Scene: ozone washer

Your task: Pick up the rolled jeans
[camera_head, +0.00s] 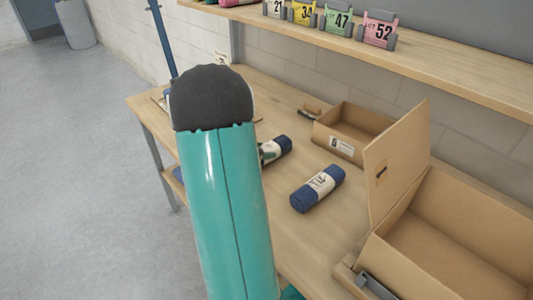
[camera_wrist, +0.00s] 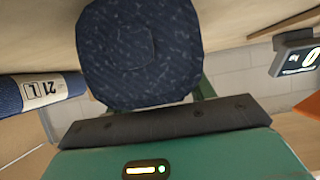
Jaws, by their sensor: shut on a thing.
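In the wrist view, my gripper (camera_wrist: 152,103) is shut on a dark blue speckled denim roll, the rolled jeans (camera_wrist: 140,48), whose broad face fills the upper middle. A green finger part shows at its right. In the head view my teal arm hides the gripper and the held roll. Another blue roll with a white label (camera_head: 303,198) lies on the bench right of my arm. A darker roll with a label (camera_head: 283,146) lies farther back, partly hidden by my arm. A labelled navy roll (camera_wrist: 12,95) shows at the left of the wrist view.
An open cardboard box (camera_head: 440,243) with a raised flap stands at the bench's right. A smaller open box (camera_head: 341,139) with a label stands behind. Numbered coloured cards (camera_head: 337,20) line the shelf above the bench (camera_head: 290,238). Open floor (camera_head: 85,190) lies to the left.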

